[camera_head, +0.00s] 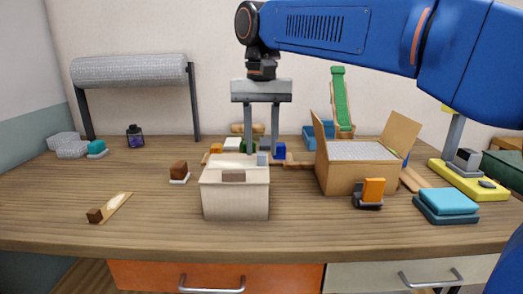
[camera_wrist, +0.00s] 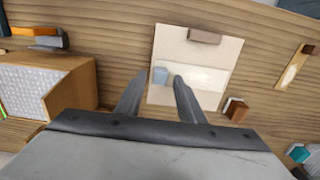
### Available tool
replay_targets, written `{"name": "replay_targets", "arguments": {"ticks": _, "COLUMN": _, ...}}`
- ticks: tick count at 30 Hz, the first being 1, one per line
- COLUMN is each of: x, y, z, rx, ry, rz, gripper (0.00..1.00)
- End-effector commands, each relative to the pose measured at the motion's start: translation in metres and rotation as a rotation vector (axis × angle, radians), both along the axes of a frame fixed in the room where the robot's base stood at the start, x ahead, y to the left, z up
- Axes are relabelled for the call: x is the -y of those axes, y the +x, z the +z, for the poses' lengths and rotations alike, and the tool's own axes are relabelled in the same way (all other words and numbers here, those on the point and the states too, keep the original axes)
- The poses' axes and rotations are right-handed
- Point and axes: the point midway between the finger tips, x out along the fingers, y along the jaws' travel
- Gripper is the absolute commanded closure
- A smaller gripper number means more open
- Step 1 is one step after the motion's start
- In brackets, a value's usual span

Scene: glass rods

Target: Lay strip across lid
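A cream box with a flat top (camera_head: 214,176) stands at the table's middle; its top also shows in the wrist view (camera_wrist: 178,48). A small blue-grey block (camera_wrist: 160,76) is by the band's end. My gripper (camera_head: 262,150) points down over the box's rear, fingers apart with nothing visibly clamped. A tan strip with a pale patch and brown end block (camera_head: 116,205) lies at front left.
An open carton (camera_head: 337,178) of bubble wrap stands right of the box, with an orange block on a dark base (camera_head: 372,192) before it. A brown cube (camera_head: 179,170) is to the left. Teal pads (camera_head: 447,203) lie right. The front left table is mostly clear.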

Motion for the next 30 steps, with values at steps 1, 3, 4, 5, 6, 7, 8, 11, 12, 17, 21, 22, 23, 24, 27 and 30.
{"name": "replay_targets", "arguments": {"ticks": 1, "x": 0.0, "y": 0.001, "z": 0.01, "rx": 0.003, "ry": 0.002, "rz": 0.0, "gripper": 0.65}}
{"name": "replay_targets", "arguments": {"ticks": 3, "x": 0.0, "y": 0.001, "z": 0.024, "rx": 0.003, "ry": 0.002, "rz": 0.0, "gripper": 0.65}}
{"name": "replay_targets", "arguments": {"ticks": 4, "x": 0.0, "y": 0.001, "z": 0.03, "rx": 0.003, "ry": 0.002, "rz": 0.0, "gripper": 0.65}}
{"name": "replay_targets", "arguments": {"ticks": 5, "x": 0.0, "y": 0.001, "z": 0.036, "rx": 0.003, "ry": 0.002, "rz": 0.0, "gripper": 0.65}}
{"name": "replay_targets", "arguments": {"ticks": 6, "x": 0.0, "y": 0.0, "z": 0.044, "rx": 0.003, "ry": 0.002, "rz": 0.0, "gripper": 0.65}}
{"name": "replay_targets", "arguments": {"ticks": 7, "x": 0.0, "y": 0.001, "z": 0.05, "rx": 0.003, "ry": 0.002, "rz": 0.0, "gripper": 0.65}}
{"name": "replay_targets", "arguments": {"ticks": 8, "x": 0.0, "y": 0.001, "z": 0.055, "rx": 0.003, "ry": 0.002, "rz": 0.0, "gripper": 0.65}}
{"name": "replay_targets", "arguments": {"ticks": 11, "x": 0.0, "y": 0.001, "z": 0.072, "rx": 0.002, "ry": 0.001, "rz": 0.0, "gripper": 0.65}}
{"name": "replay_targets", "arguments": {"ticks": 12, "x": 0.0, "y": 0.001, "z": 0.077, "rx": 0.001, "ry": 0.001, "rz": 0.0, "gripper": 0.65}}
{"name": "replay_targets", "arguments": {"ticks": 17, "x": 0.0, "y": 0.0, "z": 0.093, "rx": 0.001, "ry": 0.001, "rz": 0.0, "gripper": 0.65}}
{"name": "replay_targets", "arguments": {"ticks": 21, "x": 0.0, "y": 0.0, "z": 0.099, "rx": 0.0, "ry": 0.0, "rz": 0.0, "gripper": 0.65}}
{"name": "replay_targets", "arguments": {"ticks": 22, "x": 0.0, "y": 0.0, "z": 0.099, "rx": 0.0, "ry": 0.0, "rz": 0.0, "gripper": 0.65}}
{"name": "replay_targets", "arguments": {"ticks": 23, "x": 0.0, "y": 0.0, "z": 0.1, "rx": 0.0, "ry": 0.0, "rz": 0.0, "gripper": 0.65}}
{"name": "replay_targets", "arguments": {"ticks": 24, "x": 0.0, "y": 0.0, "z": 0.1, "rx": 0.0, "ry": 0.0, "rz": 0.0, "gripper": 0.65}}
{"name": "replay_targets", "arguments": {"ticks": 27, "x": 0.0, "y": 0.0, "z": 0.099, "rx": 0.0, "ry": 0.0, "rz": 0.0, "gripper": 0.65}}
{"name": "replay_targets", "arguments": {"ticks": 30, "x": 0.0, "y": 0.0, "z": 0.099, "rx": 0.0, "ry": 0.0, "rz": 0.0, "gripper": 0.65}}
